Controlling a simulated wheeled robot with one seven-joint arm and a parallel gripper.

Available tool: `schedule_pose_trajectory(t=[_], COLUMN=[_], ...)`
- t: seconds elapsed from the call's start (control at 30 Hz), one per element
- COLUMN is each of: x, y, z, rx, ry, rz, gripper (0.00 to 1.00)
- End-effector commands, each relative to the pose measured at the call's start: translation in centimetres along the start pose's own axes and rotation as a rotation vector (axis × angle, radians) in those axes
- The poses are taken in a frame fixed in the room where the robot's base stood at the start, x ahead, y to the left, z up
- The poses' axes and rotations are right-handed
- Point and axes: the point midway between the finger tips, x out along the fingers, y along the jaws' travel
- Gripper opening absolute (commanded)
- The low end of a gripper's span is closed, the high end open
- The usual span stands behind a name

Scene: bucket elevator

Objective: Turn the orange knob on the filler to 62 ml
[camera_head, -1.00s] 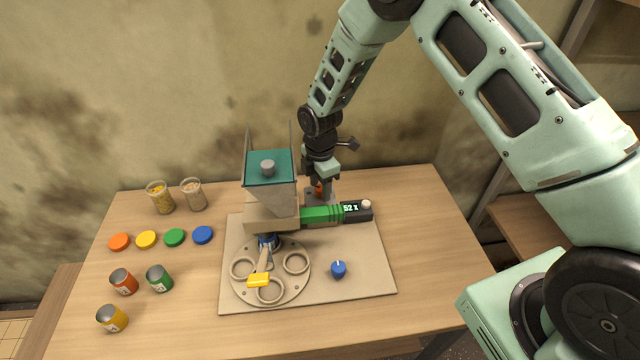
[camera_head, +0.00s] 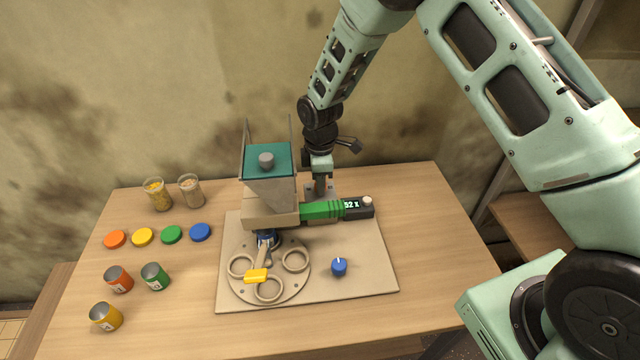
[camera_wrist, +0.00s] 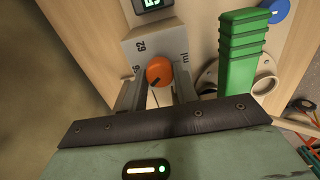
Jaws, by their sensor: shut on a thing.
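The filler is a beige machine with a teal-lidded hopper (camera_head: 268,172) on a base plate. Its orange knob (camera_wrist: 159,70) shows in the wrist view on a grey face marked 62 and ml, with a dark pointer line. My gripper (camera_wrist: 158,88) has one finger on each side of the knob and is shut on it. In the head view my gripper (camera_head: 320,187) reaches down behind the green handle (camera_head: 321,211) and hides the knob. A small display (camera_head: 352,205) seems to read 52, followed by an unclear character.
A blue knob (camera_head: 339,266) sits on the base plate (camera_head: 365,280) at the front, right of a round holder with rings. Several coloured discs, cans and two filled jars (camera_head: 158,194) stand at the left. The table's right side is clear.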

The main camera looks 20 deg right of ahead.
Motion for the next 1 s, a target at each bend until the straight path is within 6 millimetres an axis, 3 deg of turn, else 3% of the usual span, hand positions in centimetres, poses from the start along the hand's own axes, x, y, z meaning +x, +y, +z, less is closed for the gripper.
schedule_pose_trajectory(t=[1.0], x=[-0.02], y=[0.15], z=[0.00], rx=[0.966], ry=[0.002], rz=[0.002], gripper=[0.06])
